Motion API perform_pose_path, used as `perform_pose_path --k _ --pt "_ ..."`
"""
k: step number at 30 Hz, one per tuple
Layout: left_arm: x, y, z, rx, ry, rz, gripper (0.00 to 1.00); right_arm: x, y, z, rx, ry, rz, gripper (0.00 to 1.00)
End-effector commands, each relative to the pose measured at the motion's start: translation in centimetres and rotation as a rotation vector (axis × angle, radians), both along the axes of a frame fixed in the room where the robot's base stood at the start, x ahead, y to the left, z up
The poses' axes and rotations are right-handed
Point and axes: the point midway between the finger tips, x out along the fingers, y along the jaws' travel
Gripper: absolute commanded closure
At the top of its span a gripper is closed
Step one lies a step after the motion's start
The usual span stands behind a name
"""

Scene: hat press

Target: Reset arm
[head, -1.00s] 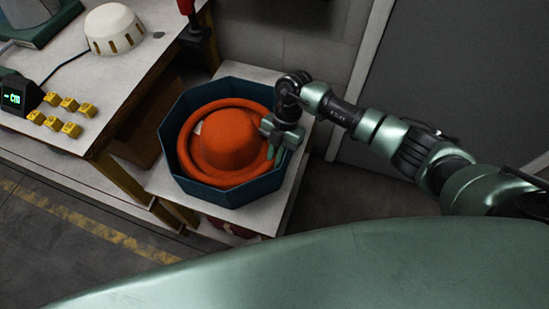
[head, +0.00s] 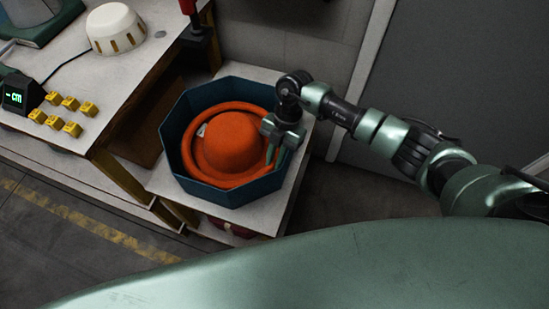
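An orange hat (head: 234,142) sits crown up inside a dark blue octagonal box (head: 172,138) on a small white side table (head: 272,222). My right gripper (head: 275,158) points down over the right part of the box, beside the hat's crown. Its greenish fingers are seen small and partly overlap the hat's brim in the picture. Whether they touch the brim, or are apart from each other, is hard to make out. My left gripper is not in view.
A workbench (head: 60,160) at left holds a white domed device (head: 116,28), a small digital display (head: 20,95) and several yellow blocks (head: 72,128). A red-handled post (head: 190,12) stands behind the box. A grey wall and door are at the back.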

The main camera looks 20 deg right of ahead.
Motion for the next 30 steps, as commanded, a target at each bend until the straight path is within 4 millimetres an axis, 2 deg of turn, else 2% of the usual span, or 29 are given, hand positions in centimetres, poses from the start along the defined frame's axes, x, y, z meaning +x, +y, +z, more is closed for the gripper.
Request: perform_pose_path --k 2,12,15,23,26,29,30 --pt "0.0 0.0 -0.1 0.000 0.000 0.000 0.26 -0.4 -0.4 -0.3 -0.009 0.014 0.001 0.64" --pt "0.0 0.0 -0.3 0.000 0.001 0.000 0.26 1.5 -1.6 5.3 -0.002 -0.001 0.000 0.64" --pt "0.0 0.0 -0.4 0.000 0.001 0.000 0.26 1.8 -1.8 6.4 -0.002 -0.003 0.000 0.64" --pt "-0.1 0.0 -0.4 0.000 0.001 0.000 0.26 2.0 -2.0 7.3 0.000 -0.002 0.001 0.64" --pt "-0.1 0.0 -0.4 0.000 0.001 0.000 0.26 1.9 -1.2 7.3 0.030 -0.009 0.006 0.64" --pt "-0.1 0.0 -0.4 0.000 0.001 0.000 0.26 1.4 1.7 7.4 0.142 -0.035 0.023 0.64" --pt "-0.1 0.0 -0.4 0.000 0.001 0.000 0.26 1.1 3.4 7.7 0.216 -0.052 0.030 0.64"
